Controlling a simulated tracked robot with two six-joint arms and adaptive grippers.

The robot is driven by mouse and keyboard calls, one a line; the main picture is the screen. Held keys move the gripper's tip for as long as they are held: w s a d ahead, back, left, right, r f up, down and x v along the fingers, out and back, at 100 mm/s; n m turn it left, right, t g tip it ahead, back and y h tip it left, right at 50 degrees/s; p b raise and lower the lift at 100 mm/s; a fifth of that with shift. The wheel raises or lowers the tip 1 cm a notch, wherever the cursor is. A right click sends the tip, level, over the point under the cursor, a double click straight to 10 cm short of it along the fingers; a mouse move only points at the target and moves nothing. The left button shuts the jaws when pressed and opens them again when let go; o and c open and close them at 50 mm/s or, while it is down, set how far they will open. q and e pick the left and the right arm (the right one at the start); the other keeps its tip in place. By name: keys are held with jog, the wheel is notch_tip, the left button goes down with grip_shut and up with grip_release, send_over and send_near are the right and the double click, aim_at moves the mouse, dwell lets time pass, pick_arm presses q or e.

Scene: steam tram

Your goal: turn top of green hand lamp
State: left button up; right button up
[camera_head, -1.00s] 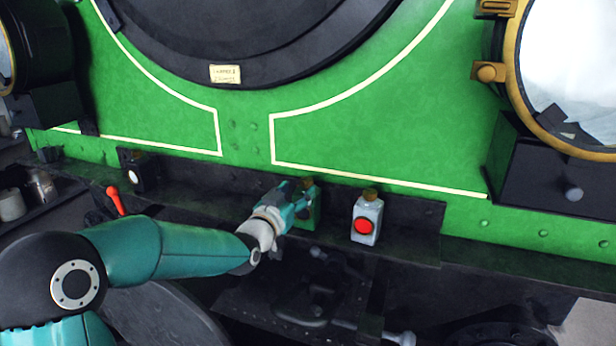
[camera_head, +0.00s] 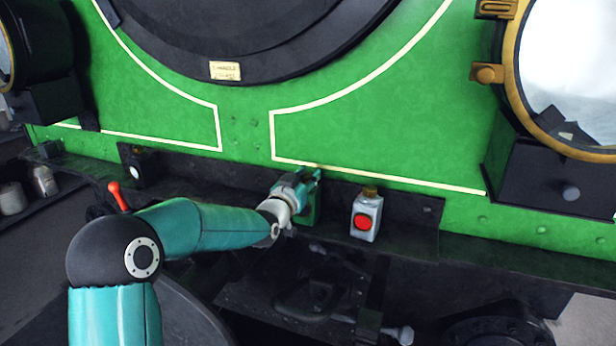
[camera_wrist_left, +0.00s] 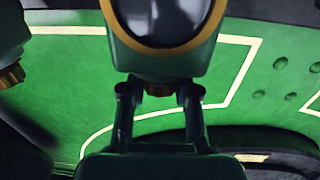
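The green hand lamp (camera_head: 312,214) stands upright on the dark ledge below the green front, partly hidden by my left gripper (camera_head: 303,186). In the left wrist view the lamp (camera_wrist_left: 190,62) appears upside down, with a dark round lens in a brass ring. Its small brass top (camera_wrist_left: 158,90) lies between the two fingers of my left gripper (camera_wrist_left: 160,98), with what looks like a gap on each side. The fingers are apart. In the head view the lamp's top is hidden by the gripper. My right gripper is not in view.
A white hand lamp with a red lens (camera_head: 367,215) stands close to the right of the green one. A dark lamp with a white lens (camera_head: 138,168) and a red-handled lever (camera_head: 117,196) are to the left. Clamps (camera_head: 305,300) lie below the ledge.

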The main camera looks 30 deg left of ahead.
pick_arm(q)
jog(key=shift+c, duration=1.2)
jog(key=shift+d, duration=0.15)
grip_shut()
jog(key=shift+a+m+h, duration=0.25)
jog(key=shift+m+h, duration=0.35)
jog(key=shift+h, duration=0.4)
jog(key=shift+r+m+h+p, duration=0.1)
jog(key=shift+m+h+p, duration=0.25)
jog(key=shift+h, duration=0.25)
jog(key=m+h+p, duration=0.2)
jog(key=h+p, duration=0.2)
jog(key=p, duration=0.1)
jog(key=m+g+h+p, duration=0.1)
jog(key=m+h+p, duration=0.2)
jog(key=p, duration=0.2)
jog(key=shift+r+g+h+p, duration=0.15)
jog(key=shift+g+h+p, duration=0.15)
jog(key=shift+h+p, duration=0.1)
jog(key=shift+f+m+g+h+p, duration=0.15)
jog(key=shift+m+g+h+p, duration=0.4)
jog(key=shift+m+h, duration=0.3)
jog(key=shift+f+m+g+h+p, duration=0.1)
jog(key=shift+m+g+h+p, duration=0.45)
jog(key=shift+h, duration=0.4)
jog(key=shift+d, duration=0.1)
